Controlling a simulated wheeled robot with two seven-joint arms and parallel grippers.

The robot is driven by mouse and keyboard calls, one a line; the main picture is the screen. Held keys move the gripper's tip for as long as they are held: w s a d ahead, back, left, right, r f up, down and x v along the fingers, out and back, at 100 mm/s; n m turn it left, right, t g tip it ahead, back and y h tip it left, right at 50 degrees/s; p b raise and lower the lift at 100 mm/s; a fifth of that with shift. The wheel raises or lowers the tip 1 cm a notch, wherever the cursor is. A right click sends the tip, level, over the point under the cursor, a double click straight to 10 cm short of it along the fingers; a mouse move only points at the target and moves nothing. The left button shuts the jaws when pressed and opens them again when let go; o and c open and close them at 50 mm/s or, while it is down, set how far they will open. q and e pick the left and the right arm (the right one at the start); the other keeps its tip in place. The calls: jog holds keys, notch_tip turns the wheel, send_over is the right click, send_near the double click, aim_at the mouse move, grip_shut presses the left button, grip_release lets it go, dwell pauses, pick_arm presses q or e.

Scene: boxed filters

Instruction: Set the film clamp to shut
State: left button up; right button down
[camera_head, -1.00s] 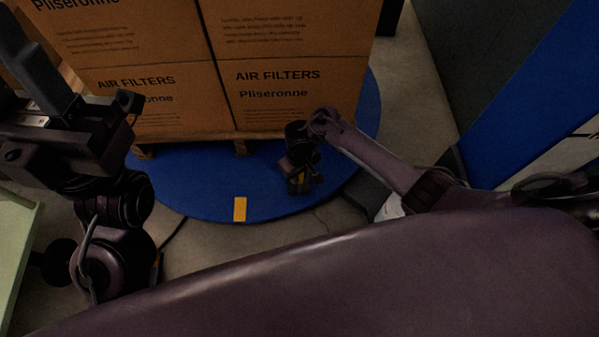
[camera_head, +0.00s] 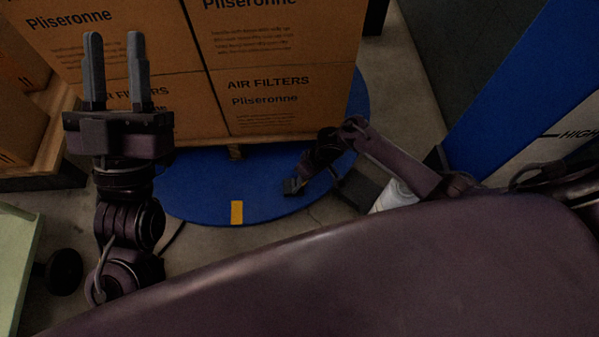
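My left gripper (camera_head: 115,42) stands at the left in front of the stacked filter boxes. Its two grey fingers point up in the picture, well apart, with nothing between them. My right gripper (camera_head: 293,187) hangs low over the blue round base, small and dark. Its fingers are too unclear to tell whether they are open or shut. I cannot make out a film clamp anywhere in this view.
Brown air filter boxes (camera_head: 265,95) stand stacked on a pallet over a blue round base (camera_head: 200,190) with a yellow mark (camera_head: 237,212). More boxes (camera_head: 18,125) are at the left. A pale green surface (camera_head: 15,255) is at lower left. A blue and white panel (camera_head: 510,80) rises at right.

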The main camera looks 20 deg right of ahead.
jog(key=shift+s+d+f+y, duration=0.2)
jog(key=shift+d+f+y, duration=0.1)
jog(key=shift+d+y, duration=0.3)
pick_arm(q)
jog(key=shift+s+a+r, duration=0.1)
jog(key=shift+s+r, duration=0.1)
jog(key=shift+r, duration=0.05)
pick_arm(e)
jog(key=shift+s+d+f+t+y, duration=0.15)
jog(key=shift+d+f+t+y, duration=0.15)
jog(key=shift+d+y, duration=0.3)
jog(key=c, duration=1.2)
grip_release()
jog(key=shift+r, duration=0.1)
